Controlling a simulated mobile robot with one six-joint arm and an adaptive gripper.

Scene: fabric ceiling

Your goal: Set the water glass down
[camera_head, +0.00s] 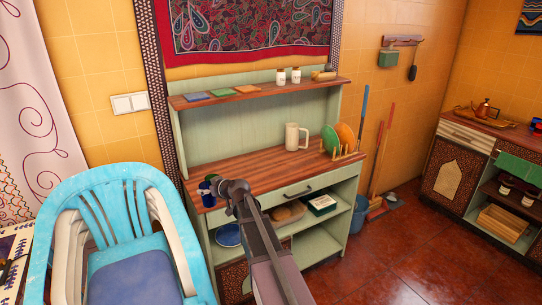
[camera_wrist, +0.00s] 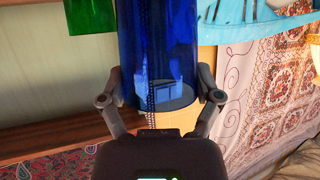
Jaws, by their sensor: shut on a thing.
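A blue see-through glass (camera_wrist: 158,55) fills the middle of the wrist view, between the two fingers of my gripper (camera_wrist: 160,98). My gripper is shut on it. In the head view the blue glass (camera_head: 207,198) shows at the near left corner of the wooden counter (camera_head: 270,172), partly hidden by my gripper (camera_head: 222,188). I cannot tell whether its base touches the counter. A green glass (camera_head: 212,177) is just behind it; it also shows at the top left of the wrist view (camera_wrist: 90,16).
A light blue chair (camera_head: 120,200) stands close left of the counter. A cream mug (camera_head: 296,137) and a rack with green and orange plates (camera_head: 343,153) stand farther along the counter. The middle of the counter is clear. A shelf (camera_head: 262,92) runs above it.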

